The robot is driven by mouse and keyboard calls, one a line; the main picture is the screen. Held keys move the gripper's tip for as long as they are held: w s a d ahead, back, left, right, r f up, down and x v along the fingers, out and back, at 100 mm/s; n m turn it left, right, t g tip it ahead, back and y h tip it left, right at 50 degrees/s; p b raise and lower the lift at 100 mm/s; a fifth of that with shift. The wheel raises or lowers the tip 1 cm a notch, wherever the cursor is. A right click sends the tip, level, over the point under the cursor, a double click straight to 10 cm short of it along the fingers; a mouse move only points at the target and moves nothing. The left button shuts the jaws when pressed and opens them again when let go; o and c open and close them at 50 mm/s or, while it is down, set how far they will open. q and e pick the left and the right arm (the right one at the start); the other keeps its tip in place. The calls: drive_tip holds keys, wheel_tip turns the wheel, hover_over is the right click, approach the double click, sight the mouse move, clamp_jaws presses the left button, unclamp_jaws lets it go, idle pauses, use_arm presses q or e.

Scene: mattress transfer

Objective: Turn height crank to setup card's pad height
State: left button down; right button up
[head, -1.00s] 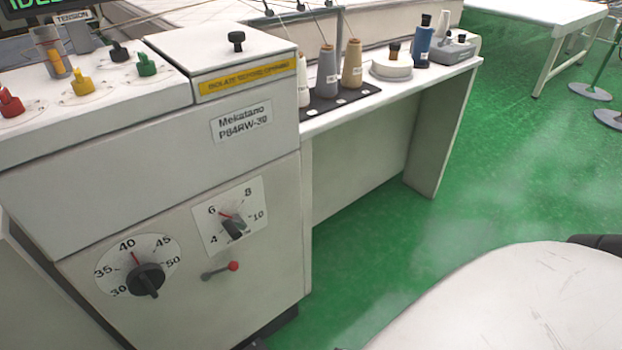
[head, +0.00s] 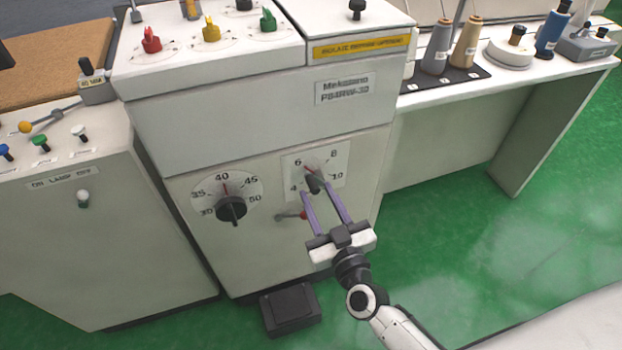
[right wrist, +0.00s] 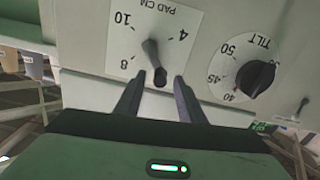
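The height crank (head: 313,183) is a small dark handle on a white dial card (head: 332,162) marked 4, 6, 8, 10, on the machine's front. The card reads PAD CM in the right wrist view. A red pointer on it sits near 6 in the head view. My right gripper (head: 318,188) is open, its two fingers pointing at the crank. In the right wrist view the crank (right wrist: 155,62) lies between the fingertips of my right gripper (right wrist: 157,85), with gaps on both sides. I see no setup card. My left gripper is out of view.
A tilt dial with a black knob (head: 231,209) is left of the crank. A red-tipped lever (head: 291,215) sits just below it, partly behind a finger. A black pedal (head: 289,306) is on the floor. Thread cones (head: 466,43) stand on the side table.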

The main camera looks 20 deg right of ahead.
sight(310, 182)
drive_tip(key=w, duration=0.5)
drive_tip(key=shift+w+a, duration=0.1)
drive_tip(key=shift+w, duration=0.15)
drive_tip(key=c, duration=0.9)
